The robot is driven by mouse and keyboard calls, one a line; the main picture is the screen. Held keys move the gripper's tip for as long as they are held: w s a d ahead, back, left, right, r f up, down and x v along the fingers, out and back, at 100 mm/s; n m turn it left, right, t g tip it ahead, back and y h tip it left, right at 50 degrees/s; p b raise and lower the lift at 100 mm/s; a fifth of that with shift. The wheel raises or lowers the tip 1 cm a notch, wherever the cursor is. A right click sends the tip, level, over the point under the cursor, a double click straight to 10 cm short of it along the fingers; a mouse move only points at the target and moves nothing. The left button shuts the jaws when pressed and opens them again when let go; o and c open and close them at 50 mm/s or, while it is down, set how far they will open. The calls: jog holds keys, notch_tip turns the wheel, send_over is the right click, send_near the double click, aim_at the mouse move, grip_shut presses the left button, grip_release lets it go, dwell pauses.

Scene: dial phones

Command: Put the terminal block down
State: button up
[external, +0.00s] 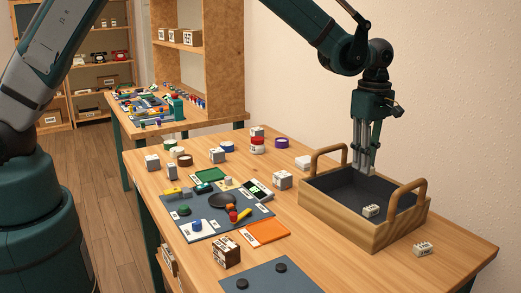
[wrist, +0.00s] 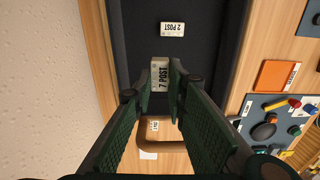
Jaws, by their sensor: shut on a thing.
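The terminal block labelled 7 POST (wrist: 160,75) is pale and sits between my fingertips in the wrist view. My gripper (external: 364,172) is shut on it, fingers pointing down, over the far part of the wooden tray (external: 372,232) with a dark lining. My fingertips also show in the wrist view (wrist: 161,82). The block is hard to make out in the external view, and I cannot tell whether it touches the tray floor. Another block labelled 2 POST (wrist: 172,29) lies inside the tray, apart from the held one; it also shows in the external view (external: 371,210).
The tray has raised wooden handles (external: 406,196) at both ends. A white block (external: 423,249) lies outside it at the right. Another block (external: 282,180) stands left of the tray. An orange mat (external: 263,232) and a grey mat with parts lie further left.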

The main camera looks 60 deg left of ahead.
send_over(360, 203)
jog(key=shift+f, duration=3.1)
jog(key=shift+f, duration=0.1)
jog(key=shift+f+b, duration=0.35)
jog(key=shift+f, duration=1.4)
jog(key=shift+f, duration=0.15)
jog(key=o, duration=0.8)
jog(key=shift+c, duration=0.2)
notch_tip(360, 203, up, 12)
jog(key=shift+r+p, duration=0.15)
jog(key=shift+p, duration=0.25)
